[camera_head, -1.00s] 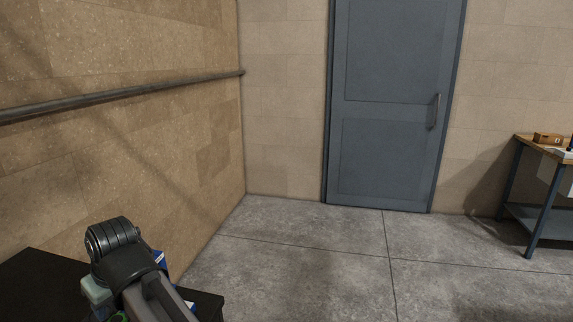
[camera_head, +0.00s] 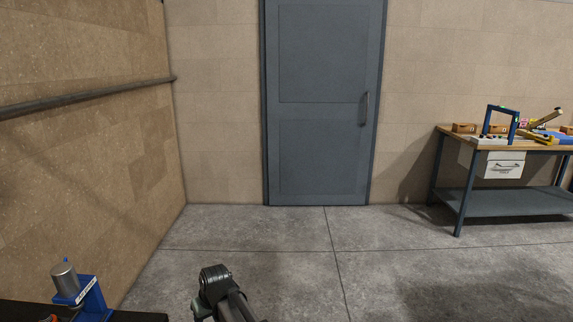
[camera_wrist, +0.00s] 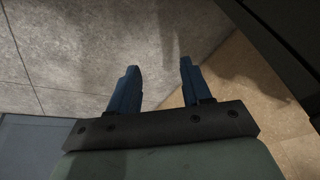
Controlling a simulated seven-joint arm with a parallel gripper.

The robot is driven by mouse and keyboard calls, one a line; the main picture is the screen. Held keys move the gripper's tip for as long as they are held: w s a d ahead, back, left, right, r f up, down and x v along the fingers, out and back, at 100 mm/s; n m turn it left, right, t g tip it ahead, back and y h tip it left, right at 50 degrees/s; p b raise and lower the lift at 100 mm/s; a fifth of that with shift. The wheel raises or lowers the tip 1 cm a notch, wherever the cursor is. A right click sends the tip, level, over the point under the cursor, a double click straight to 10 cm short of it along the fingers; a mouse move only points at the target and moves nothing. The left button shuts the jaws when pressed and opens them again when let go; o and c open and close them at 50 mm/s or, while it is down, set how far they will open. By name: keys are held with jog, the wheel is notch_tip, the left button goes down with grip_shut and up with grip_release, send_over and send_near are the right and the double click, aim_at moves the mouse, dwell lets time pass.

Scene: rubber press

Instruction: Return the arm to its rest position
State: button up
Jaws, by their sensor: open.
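My arm shows at the bottom of the head view as a dark rounded joint (camera_head: 215,282) over the grey floor, right of the black table. The fingers of my gripper are out of the head view. In the wrist view my gripper (camera_wrist: 160,78) has its two blue fingers apart, with nothing between them but floor behind. No object is held.
A black table (camera_head: 140,316) with a blue press (camera_head: 88,297) stands at the lower left. A workbench (camera_head: 515,143) with a drawer and several tools stands at the right. A closed grey door (camera_head: 318,120) is at the back. The floor (camera_head: 400,250) between is clear.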

jog(key=s+d+f+m+g+h, duration=0.2)
jog(key=s+d+f, duration=0.4)
jog(key=d+f, duration=0.7)
jog(key=s+d+f+m+g+h, duration=0.15)
jog(key=s+d+f, duration=0.35)
jog(key=d+f, duration=0.75)
jog(key=s+d+f+m+g, duration=0.1)
jog(key=s+d+f, duration=0.3)
jog(key=s, duration=0.5)
jog(key=s+d+f+m+g, duration=0.1)
jog(key=s+d+f, duration=0.3)
jog(key=s, duration=0.5)
jog(key=s+d+f+m+g, duration=0.2)
jog(key=s+d+f+g, duration=0.1)
jog(key=s+d, duration=0.4)
jog(key=s+f, duration=0.1)
jog(key=s, duration=0.1)
jog(key=shift+s+d, duration=0.2)
jog(key=shift+s, duration=0.1)
